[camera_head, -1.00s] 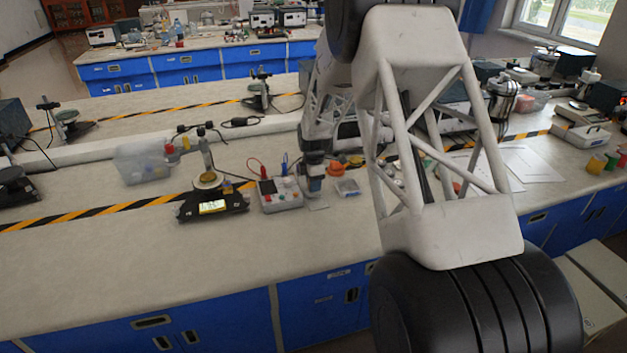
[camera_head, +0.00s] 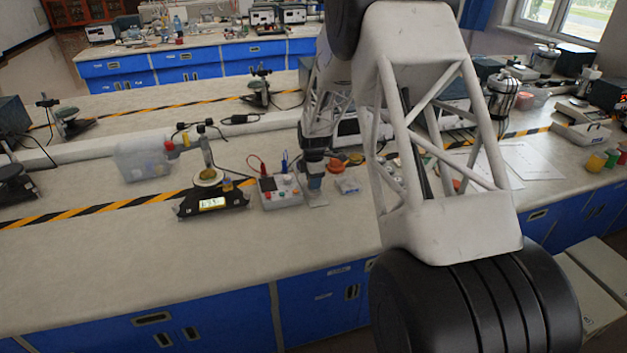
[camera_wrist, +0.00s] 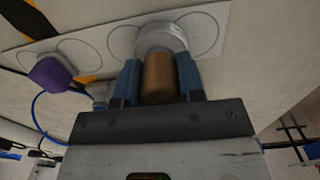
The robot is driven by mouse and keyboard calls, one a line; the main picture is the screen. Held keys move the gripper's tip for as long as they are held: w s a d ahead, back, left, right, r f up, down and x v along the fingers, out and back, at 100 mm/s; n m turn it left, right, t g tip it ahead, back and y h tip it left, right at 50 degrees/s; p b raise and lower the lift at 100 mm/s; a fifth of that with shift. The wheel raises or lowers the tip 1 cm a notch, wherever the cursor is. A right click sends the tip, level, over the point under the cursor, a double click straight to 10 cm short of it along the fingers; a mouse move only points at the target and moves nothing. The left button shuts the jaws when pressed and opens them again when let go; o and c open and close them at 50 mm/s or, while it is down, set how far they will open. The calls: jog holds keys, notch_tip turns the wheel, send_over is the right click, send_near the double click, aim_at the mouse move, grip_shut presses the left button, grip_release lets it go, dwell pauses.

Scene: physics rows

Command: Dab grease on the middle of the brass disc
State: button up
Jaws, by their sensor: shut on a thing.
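In the wrist view my gripper (camera_wrist: 158,72) has its blue fingers closed on a brown, copper-coloured cylinder (camera_wrist: 159,82). A round silver-grey piece (camera_wrist: 160,38) shows just beyond the cylinder's end; whether the two are joined, I cannot tell. In the head view my gripper (camera_head: 314,188) points down close to the bench, right of a small grey meter box (camera_head: 281,192); what it holds is too small to make out there. A pale yellowish disc (camera_head: 208,178) sits on a black device with a lit display (camera_head: 212,203). I cannot tell whether this is the brass disc. No grease is distinguishable.
A clear bin (camera_head: 143,160) stands left of the black device. An orange item (camera_head: 338,166) lies right of my gripper.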

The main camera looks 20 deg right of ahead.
jog(key=shift+f, duration=0.6)
dwell(1.8)
jog(key=shift+r, duration=0.1)
jog(key=shift+r, duration=3.5)
jog(key=w+a+r, duration=0.2)
jog(key=a+r, duration=0.1)
jog(key=a, duration=0.9)
jog(key=w+a+r, duration=0.3)
jog(key=a, duration=1)
jog(key=w+a+r, duration=0.3)
jog(key=a, duration=0.9)
jog(key=shift+a+r, duration=0.25)
jog(key=shift+r, duration=0.1)
jog(key=shift+f, duration=0.1)
